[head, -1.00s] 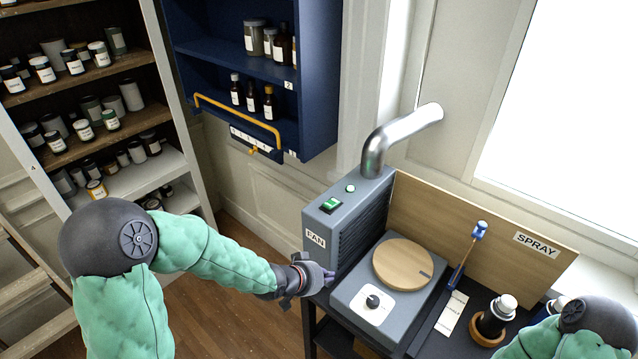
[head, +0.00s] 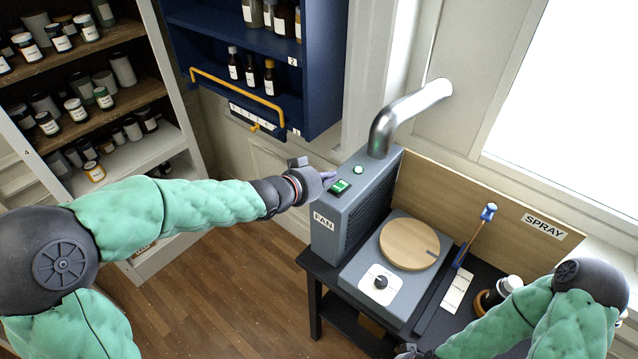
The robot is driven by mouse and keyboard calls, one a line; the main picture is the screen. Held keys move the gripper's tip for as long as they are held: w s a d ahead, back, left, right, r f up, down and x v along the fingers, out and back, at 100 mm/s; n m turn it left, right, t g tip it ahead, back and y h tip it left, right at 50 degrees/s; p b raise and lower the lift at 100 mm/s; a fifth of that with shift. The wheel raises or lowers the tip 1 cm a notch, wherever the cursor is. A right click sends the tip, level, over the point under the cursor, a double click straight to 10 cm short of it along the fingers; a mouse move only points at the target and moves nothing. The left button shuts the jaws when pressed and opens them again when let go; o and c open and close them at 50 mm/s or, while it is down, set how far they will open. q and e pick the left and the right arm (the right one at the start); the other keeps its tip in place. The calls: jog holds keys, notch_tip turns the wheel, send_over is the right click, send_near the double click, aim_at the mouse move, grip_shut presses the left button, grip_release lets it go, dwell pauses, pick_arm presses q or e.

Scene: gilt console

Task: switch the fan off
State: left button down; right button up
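The fan (head: 352,214) is a grey box labelled FAN with a silver duct pipe (head: 402,118) rising from its top. On its top face are a green rocker switch (head: 340,187) and a round green light (head: 358,170), which looks lit. My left gripper (head: 328,178) is at the left edge of the fan's top, its fingertips close beside the switch. I cannot tell whether they touch it. Its fingers look close together, with nothing seen between them. My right gripper (head: 410,351) is only partly in view at the bottom edge; its fingers are cut off.
A grey turntable unit with a wooden disc (head: 409,244) and a knob (head: 380,282) stands right of the fan on the dark table (head: 318,268). A brush, a white card and a bottle (head: 500,292) are further right. A blue cabinet (head: 325,70) with a yellow rail hangs behind my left gripper.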

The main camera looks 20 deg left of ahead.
pick_arm(q)
jog(key=b, duration=0.1)
send_over(337, 191)
notch_tip(337, 191, down, 2)
jog(key=shift+s+f, duration=0.15)
jog(key=shift+f, duration=0.05)
jog(key=shift+s+a+f+b, duration=0.1)
jog(key=shift+s+f+b, duration=0.1)
jog(key=shift+f, duration=0.35)
jog(key=shift+s+a+f+b, duration=0.1)
jog(key=shift+s+f, duration=0.05)
jog(key=shift+f, duration=0.4)
jog(key=shift+s+f, duration=0.15)
jog(key=shift+f, duration=0.45)
jog(key=f+t+b, duration=0.1)
jog(key=b, duration=0.4)
jog(key=s+f+t+h+b, duration=0.1)
jog(key=b, duration=0.4)
jog(key=shift+a+f+t, duration=0.15)
jog(key=shift+f+t, duration=0.1)
jog(key=shift+t, duration=0.15)
jog(key=shift+s+f+b, duration=0.1)
jog(key=shift+f+b, duration=0.05)
jog(key=shift+b, duration=0.5)
